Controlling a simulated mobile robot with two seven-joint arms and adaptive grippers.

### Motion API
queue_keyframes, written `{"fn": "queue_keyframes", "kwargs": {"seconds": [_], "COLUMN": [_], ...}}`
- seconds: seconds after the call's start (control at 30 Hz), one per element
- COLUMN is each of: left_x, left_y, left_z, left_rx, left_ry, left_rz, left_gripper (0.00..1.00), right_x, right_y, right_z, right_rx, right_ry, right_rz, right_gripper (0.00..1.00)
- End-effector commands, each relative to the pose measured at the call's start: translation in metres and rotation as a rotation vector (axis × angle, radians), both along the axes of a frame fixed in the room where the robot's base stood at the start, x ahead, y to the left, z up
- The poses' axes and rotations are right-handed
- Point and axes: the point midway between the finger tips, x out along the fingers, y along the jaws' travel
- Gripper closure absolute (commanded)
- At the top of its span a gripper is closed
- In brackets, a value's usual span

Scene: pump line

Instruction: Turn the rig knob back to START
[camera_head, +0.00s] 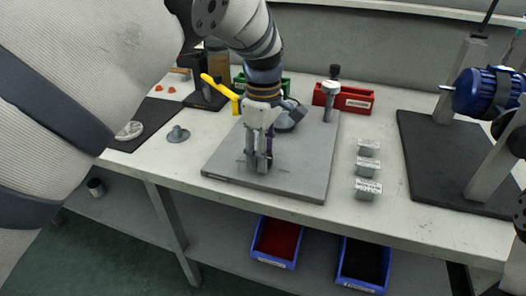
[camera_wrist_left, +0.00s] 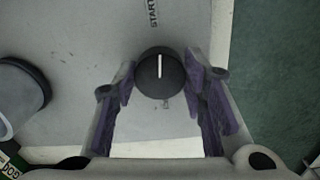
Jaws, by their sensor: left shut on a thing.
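My left gripper (camera_head: 258,160) reaches down to the grey rig plate (camera_head: 305,170) on the table. In the left wrist view, the round black knob (camera_wrist_left: 160,73) sits between the two purple-padded fingers of the left gripper (camera_wrist_left: 162,85), which are shut on its sides. The knob's white line points up in that picture, towards the printed START label (camera_wrist_left: 153,14), which is partly cut off at the top edge. Another mark below the knob is too small to read. In the head view the fingers mostly hide the knob. My right gripper cannot be made out.
Three small grey blocks (camera_head: 368,167) stand right of the plate. A red bin (camera_head: 355,101) and a green bin (camera_head: 283,86) are behind. A blue motor (camera_head: 480,92) stands on a dark mat at right. A grey post (camera_head: 329,100) rises at the plate's back.

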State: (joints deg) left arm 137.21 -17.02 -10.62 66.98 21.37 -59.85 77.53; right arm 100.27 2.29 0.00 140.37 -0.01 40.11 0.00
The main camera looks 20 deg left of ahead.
Motion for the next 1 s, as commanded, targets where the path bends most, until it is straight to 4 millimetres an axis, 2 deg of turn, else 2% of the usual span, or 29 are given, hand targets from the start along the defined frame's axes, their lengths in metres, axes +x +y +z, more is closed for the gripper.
{"fn": "queue_keyframes", "kwargs": {"seconds": [0.33, 0.87, 0.9, 0.97, 1.0], "left_x": [-0.0006, -0.0007, -0.0007, -0.0005, -0.0004], "left_y": [-0.0003, -0.0003, -0.0003, -0.0002, -0.0002], "left_z": [-0.0021, -0.002, -0.002, -0.0019, -0.0018], "left_rx": [-0.001, -0.001, 0.0, 0.0, 0.0], "left_ry": [0.004, 0.005, 0.005, 0.004, 0.004], "left_rz": [0.124, 0.146, 0.146, 0.145, 0.145], "left_gripper": [0.89, 0.89, 0.57, 0.43, 0.41], "right_x": [-0.0013, -0.0014, -0.0014, -0.0014, -0.0014], "right_y": [0.0001, 0.0, 0.0, 0.0, 0.0], "right_z": [-0.0012, -0.0013, -0.0013, -0.0013, -0.0013], "right_rx": [0.0, 0.0, 0.0, 0.0, 0.0], "right_ry": [0.005, 0.005, 0.005, 0.005, 0.005], "right_rz": [0.0, 0.0, 0.0, 0.0, 0.0], "right_gripper": [0.6, 0.6, 0.6, 0.6, 0.6]}}
